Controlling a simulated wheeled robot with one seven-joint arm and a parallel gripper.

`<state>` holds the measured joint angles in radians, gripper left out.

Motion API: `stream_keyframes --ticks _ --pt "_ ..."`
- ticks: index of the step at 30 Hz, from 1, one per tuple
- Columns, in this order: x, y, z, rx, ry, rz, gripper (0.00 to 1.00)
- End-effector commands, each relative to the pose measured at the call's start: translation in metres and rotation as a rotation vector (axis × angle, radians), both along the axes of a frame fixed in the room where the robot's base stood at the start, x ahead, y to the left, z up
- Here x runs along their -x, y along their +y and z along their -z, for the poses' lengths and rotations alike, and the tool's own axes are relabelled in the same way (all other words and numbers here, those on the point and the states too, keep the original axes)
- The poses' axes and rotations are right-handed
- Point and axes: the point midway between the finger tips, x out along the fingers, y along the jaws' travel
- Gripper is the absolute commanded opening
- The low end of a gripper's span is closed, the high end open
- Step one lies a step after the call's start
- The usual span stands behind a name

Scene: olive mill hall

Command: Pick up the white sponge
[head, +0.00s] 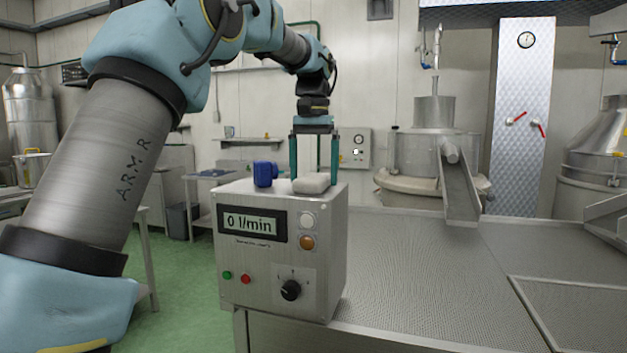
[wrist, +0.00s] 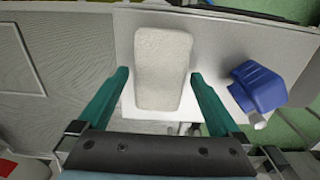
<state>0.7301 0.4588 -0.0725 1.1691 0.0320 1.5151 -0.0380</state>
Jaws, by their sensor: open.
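The white sponge (head: 312,183) lies on top of a metal control box (head: 281,270). In the wrist view the sponge (wrist: 162,68) is a pale, rounded block, with its near end between the two teal fingers. My gripper (head: 314,181) points straight down over the box top, with one finger on each side of the sponge. The gripper (wrist: 160,82) is open in the wrist view, with a gap between the sponge and each finger. Nothing is held.
A blue object (head: 265,174) stands on the box top left of the sponge; it also shows in the wrist view (wrist: 258,88), close to the right finger. A metal worktop (head: 420,270) extends right of the box, mostly clear. A metal chute (head: 458,190) slopes down behind it.

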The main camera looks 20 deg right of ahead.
Motion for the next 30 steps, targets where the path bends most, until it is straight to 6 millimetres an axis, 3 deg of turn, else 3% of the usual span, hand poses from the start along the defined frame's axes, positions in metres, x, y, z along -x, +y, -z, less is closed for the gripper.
stream_keyframes --ticks 10,27,30 --pt "-0.0001 0.0001 0.0073 0.001 -0.001 -0.001 0.99" --pt "-0.0001 0.0000 0.0072 0.001 -0.001 0.000 0.35" --pt "-0.0001 0.0000 0.0071 0.001 -0.001 0.000 0.27"
